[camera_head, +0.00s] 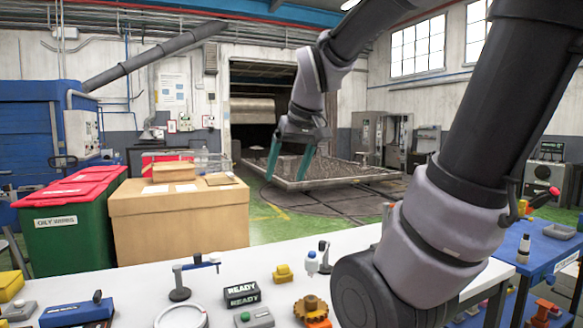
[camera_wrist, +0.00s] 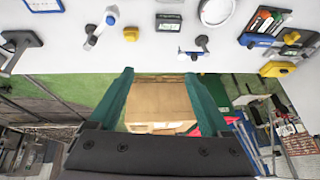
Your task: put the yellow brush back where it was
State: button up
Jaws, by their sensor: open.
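My gripper (camera_head: 288,167) hangs in the air beyond the white table's far edge, with its teal fingers apart and nothing between them. Its fingers also show in the wrist view (camera_wrist: 158,76), with the cardboard box behind them. A small yellow block-shaped thing with a raised top (camera_head: 284,272) stands on the table; it also shows in the wrist view (camera_wrist: 130,34). Another yellow thing (camera_head: 11,284) lies at the table's left end, also seen in the wrist view (camera_wrist: 277,69). I cannot tell which, if either, is the yellow brush. My arm hides part of the table's right side.
A cardboard box (camera_head: 180,220) and green bin (camera_head: 70,238) stand behind. A blue table (camera_head: 540,250) stands right.

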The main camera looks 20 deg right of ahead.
jog(key=s+a+r+m+t, duration=0.1)
jog(key=s+m+t, duration=0.1)
jog(key=s, duration=0.4)
jog(key=shift+a+r+m+y, duration=0.3)
jog(key=shift+m+y, duration=0.1)
jog(key=shift+m, duration=0.5)
